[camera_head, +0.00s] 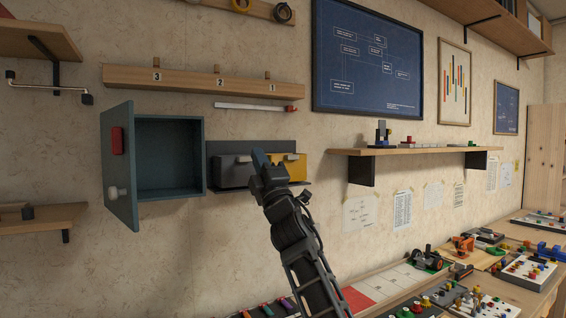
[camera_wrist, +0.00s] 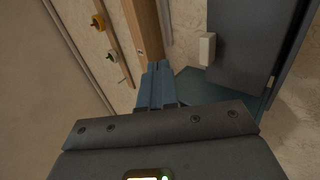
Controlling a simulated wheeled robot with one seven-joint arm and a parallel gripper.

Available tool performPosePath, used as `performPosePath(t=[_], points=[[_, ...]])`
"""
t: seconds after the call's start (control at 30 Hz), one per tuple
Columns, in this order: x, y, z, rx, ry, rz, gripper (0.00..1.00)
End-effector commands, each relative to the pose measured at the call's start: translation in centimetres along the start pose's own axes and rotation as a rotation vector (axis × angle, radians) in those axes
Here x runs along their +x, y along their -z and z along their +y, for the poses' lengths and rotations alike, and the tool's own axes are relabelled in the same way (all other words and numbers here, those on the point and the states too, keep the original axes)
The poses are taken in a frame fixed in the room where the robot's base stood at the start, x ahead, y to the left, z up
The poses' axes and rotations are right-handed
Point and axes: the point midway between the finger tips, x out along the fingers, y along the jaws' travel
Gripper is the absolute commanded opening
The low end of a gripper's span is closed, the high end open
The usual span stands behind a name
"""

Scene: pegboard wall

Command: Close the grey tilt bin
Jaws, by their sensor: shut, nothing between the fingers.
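The grey tilt bin (camera_head: 231,173) is on a dark wall panel, between the teal cabinet and a yellow bin (camera_head: 294,169). A small pale handle shows near its top edge. Its right side is partly hidden by my gripper (camera_head: 259,158), so I cannot tell its exact tilt. My gripper is shut and empty, in front of the space between the two bins in the head view. In the wrist view its blue fingers (camera_wrist: 157,86) are together. A dark grey face with a pale handle (camera_wrist: 207,48) lies to their right, apparently the grey bin.
The teal cabinet (camera_head: 168,156) stands left of the bin with its door (camera_head: 120,165) swung open. A wooden peg rail (camera_head: 190,82) and a white bar with a red end (camera_head: 250,107) are above. A shelf (camera_head: 400,151) juts out at right. A cluttered bench is below right.

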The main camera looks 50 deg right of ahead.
Motion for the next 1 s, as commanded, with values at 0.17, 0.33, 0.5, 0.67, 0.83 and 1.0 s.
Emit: performPosePath(t=[0.17,0.33,0.5,0.67,0.83,1.0], points=[[-1.5,-0.2,1.5,-0.001,0.0,-0.002,0.0],[-3.1,-0.2,3.0,-0.002,-0.001,-0.002,0.0],[-5.0,-0.2,4.8,-0.002,0.0,-0.003,0.0],[-6.3,-0.1,5.8,0.0,0.0,-0.001,0.0],[-6.9,-0.1,6.3,0.001,-0.001,-0.001,0.0],[-7.0,-0.1,6.4,0.0,-0.001,-0.001,0.0]])
